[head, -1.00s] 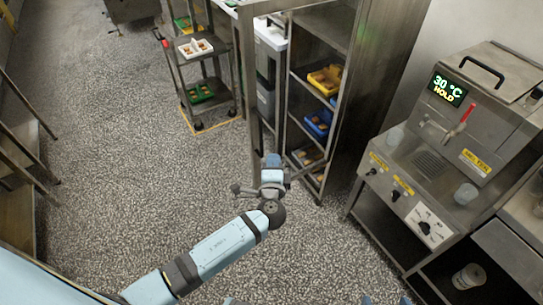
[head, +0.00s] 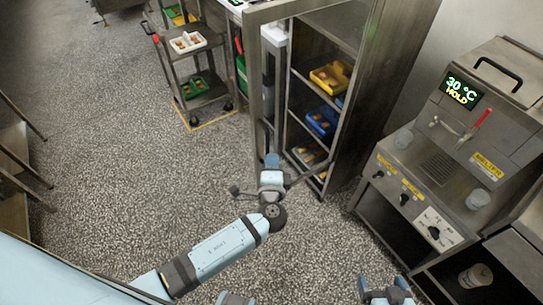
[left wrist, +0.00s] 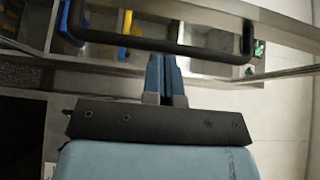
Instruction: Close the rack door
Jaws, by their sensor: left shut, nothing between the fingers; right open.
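The rack (head: 349,110) is a tall steel cabinet with shelves, right of centre in the head view. Its framed door (head: 254,85) stands open on the left side, and the shelves show through and beside it. The dark door handle (left wrist: 150,42) crosses the upper part of the left wrist view. My left gripper (head: 272,160) is shut and empty at the door's lower part. In the left wrist view, its blue fingertips (left wrist: 165,58) point at the handle bar; I cannot tell whether they touch it. My right gripper (head: 383,287) is open and empty at the bottom edge.
Yellow (head: 331,77) and blue trays (head: 322,121) sit on the rack shelves. A cart (head: 205,88) stands behind the door at left. A machine with a "30 °C HOLD" display (head: 461,90) stands close on the right.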

